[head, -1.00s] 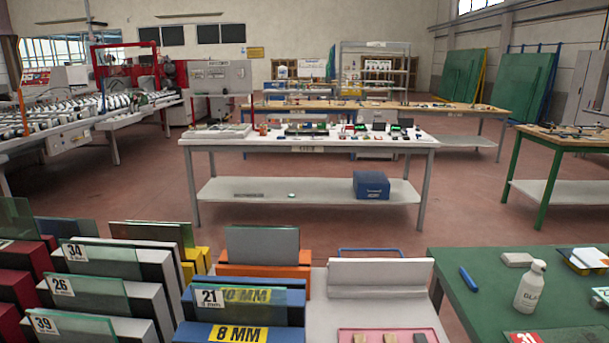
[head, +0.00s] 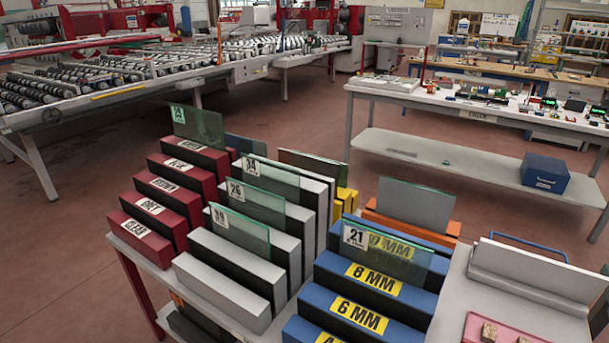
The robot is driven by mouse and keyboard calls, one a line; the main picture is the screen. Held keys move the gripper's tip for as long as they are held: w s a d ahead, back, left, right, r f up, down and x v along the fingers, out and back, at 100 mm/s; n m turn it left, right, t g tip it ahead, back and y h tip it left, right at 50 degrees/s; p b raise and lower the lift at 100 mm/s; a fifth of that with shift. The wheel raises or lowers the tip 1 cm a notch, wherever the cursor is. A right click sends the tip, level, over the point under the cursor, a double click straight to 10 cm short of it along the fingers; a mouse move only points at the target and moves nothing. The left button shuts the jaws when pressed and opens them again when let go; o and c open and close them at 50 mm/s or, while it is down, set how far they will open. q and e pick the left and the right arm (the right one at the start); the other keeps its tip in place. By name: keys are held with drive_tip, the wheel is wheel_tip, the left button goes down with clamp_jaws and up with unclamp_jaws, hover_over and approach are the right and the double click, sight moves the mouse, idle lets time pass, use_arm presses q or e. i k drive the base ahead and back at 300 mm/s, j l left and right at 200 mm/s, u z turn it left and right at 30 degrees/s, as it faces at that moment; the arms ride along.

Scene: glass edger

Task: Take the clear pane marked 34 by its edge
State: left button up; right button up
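The clear pane marked 34 (head: 276,180) stands upright in a slot of the white-and-black stepped rack (head: 228,268), towards its back. Its white label is at the pane's upper left corner, and its lower part is hidden in the rack. The pane marked 26 (head: 262,205) stands in front of it, and the pane marked 39 (head: 245,232) stands in front of that. Neither of my grippers is in view.
A red rack (head: 140,238) with a tall greenish pane (head: 198,127) is on the left. A blue rack (head: 350,310) with the pane marked 21 (head: 395,255) is on the right. An orange rack's grey pane (head: 415,203) and yellow blocks stand behind. Open floor (head: 60,240) lies left.

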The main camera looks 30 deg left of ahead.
sight(279, 180)
drive_tip(key=j+z, duration=0.15)
drive_tip(key=j, duration=0.55)
drive_tip(key=j+z, duration=0.2)
drive_tip(key=j, duration=0.45)
drive_tip(key=k+j+z, duration=0.15)
drive_tip(key=j, duration=0.5)
